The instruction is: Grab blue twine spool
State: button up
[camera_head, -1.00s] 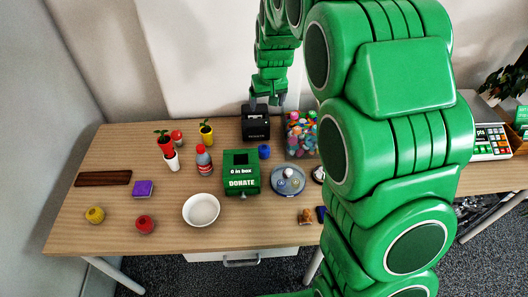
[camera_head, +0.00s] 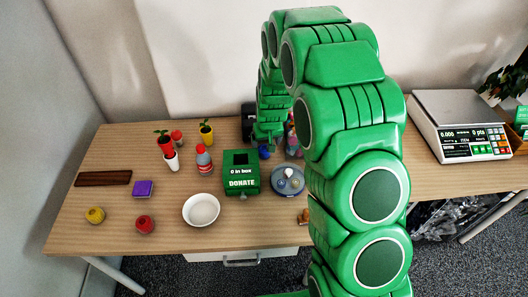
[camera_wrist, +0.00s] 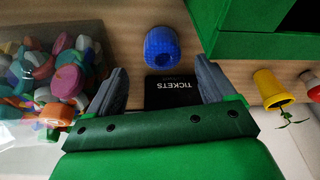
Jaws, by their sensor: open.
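The blue twine spool (camera_wrist: 161,47) stands on the wooden table in the wrist view, with a ridged side and a dark hollow at its end. In the head view only a bit of the blue spool (camera_head: 264,152) shows, just right of the green donation box. My gripper (camera_wrist: 160,78) is open and empty. The spool is just past the fingertips, roughly centred between them and apart from both. In the head view my gripper (camera_head: 268,141) hangs above the spool's spot, partly hidden by my arm.
The green donation box (camera_head: 241,182) stands close beside the spool. A black tickets box (camera_wrist: 173,91) lies between my fingers in the wrist view. A clear bin (camera_wrist: 45,118) of colourful pieces is near the left finger. A round grey device (camera_head: 288,181) sits nearby.

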aim_at(264, 148)
jog(key=shift+a+x, duration=0.2)
jog(key=shift+x, duration=2.65)
jog(key=shift+s, duration=0.1)
jog(key=c, duration=1.1)
jog(key=shift+r, duration=0.15)
